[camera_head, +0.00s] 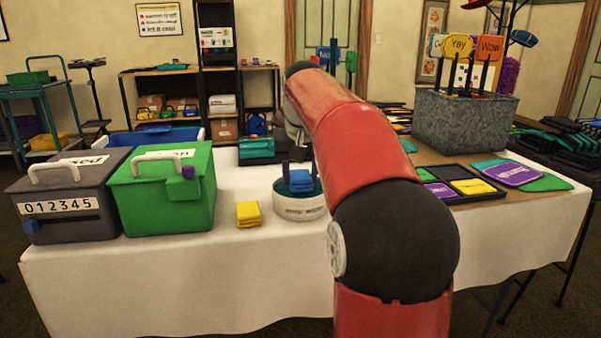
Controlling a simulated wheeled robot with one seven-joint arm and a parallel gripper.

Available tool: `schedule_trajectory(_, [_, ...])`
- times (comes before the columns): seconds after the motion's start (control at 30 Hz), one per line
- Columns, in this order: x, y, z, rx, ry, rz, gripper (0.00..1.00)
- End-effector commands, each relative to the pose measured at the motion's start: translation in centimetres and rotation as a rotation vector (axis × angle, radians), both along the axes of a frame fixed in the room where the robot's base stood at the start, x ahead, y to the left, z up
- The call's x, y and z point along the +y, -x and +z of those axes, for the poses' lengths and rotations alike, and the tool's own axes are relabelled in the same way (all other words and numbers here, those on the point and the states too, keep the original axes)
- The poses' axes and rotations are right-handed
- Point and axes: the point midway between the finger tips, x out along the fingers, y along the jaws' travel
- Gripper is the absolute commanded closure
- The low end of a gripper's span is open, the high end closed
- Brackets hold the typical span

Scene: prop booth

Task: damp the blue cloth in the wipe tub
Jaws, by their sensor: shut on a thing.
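The wipe tub (299,209) is a low, round white tub with a teal inside. The cloth is at the tub's mouth, with its lower part in front of the teal inside. I cannot tell whether it touches the bottom.
A folded yellow cloth (248,214) lies left of the tub. A green box (165,205) and a grey box (68,200) with digits stand further left. A black tray (474,198) with coloured cards and a grey bin (465,125) of signs stand right. The front tabletop is clear.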

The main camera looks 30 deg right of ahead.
Motion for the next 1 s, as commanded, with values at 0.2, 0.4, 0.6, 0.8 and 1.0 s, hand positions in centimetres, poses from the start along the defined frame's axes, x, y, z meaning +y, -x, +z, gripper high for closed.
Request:
schedule_trajectory(0.2, [0.01,0.00,-0.30,0.000,0.000,0.000,0.74])
schedule_trajectory(0.4, [0.01,0.00,-0.55,0.000,0.000,0.000,0.74])
schedule_trajectory(0.6, [0.01,0.01,-0.64,0.000,0.000,0.000,0.74])
schedule_trajectory(0.8, [0.01,0.00,-0.65,0.000,0.000,0.000,0.74])
schedule_trajectory(1.0, [0.02,0.01,-0.66,0.001,0.000,0.000,0.74])
